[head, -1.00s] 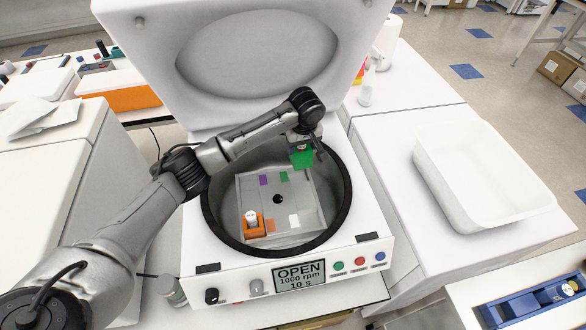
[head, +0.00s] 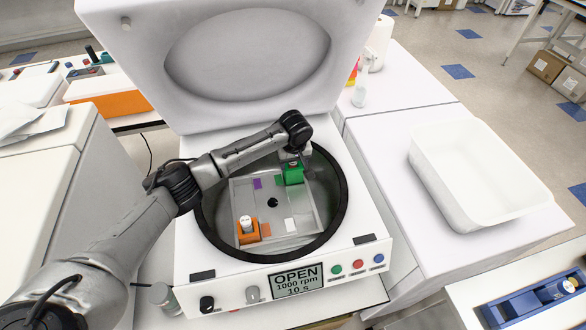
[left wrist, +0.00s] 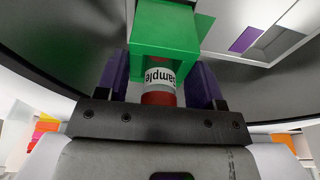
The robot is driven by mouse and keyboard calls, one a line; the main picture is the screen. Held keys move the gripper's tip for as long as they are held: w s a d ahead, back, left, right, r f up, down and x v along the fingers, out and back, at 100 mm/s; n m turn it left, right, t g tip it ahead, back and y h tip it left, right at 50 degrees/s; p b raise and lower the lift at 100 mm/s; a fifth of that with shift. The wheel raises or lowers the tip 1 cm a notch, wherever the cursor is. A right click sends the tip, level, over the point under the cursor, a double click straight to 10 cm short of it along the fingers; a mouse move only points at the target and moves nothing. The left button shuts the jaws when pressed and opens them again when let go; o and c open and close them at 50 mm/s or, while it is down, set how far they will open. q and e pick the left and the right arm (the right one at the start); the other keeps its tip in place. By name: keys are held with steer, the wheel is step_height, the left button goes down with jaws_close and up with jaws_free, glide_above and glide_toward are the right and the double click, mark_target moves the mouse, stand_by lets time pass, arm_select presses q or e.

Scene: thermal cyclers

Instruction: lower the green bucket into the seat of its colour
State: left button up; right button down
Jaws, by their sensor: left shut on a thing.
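My left gripper (head: 291,161) is shut on the green bucket (head: 294,174), which holds a sample tube. In the left wrist view the bucket (left wrist: 165,30) is between the dark fingers, with the tube labelled "sample" (left wrist: 159,76) facing the camera. The bucket is at the back right corner of the square rotor (head: 310,212), inside the open centrifuge bowl. A green colour mark (head: 279,181) shows just left of the bucket. Whether the bucket touches the seat floor cannot be told. My right gripper is out of view.
An orange bucket (head: 248,237) with a white-topped tube sits at the rotor's front left. Purple (head: 257,183), orange (head: 266,230) and white (head: 290,225) marks lie on the rotor. The dark bowl rim (head: 341,220) surrounds it. The raised lid (head: 245,50) stands behind.

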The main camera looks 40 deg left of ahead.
arm_select(q)
step_height(320, 180, down, 3)
steer(key=shift+f, duration=0.15)
steer(key=o, duration=1)
steer(key=shift+f, duration=0.1)
steer(key=o, duration=0.5)
steer(key=shift+c, duration=0.2)
steer(key=shift+r, duration=0.35)
step_height(320, 180, up, 12)
steer(key=s+d+p, duration=0.1)
steer(key=p, duration=0.1)
steer(key=shift+d+f, duration=0.25)
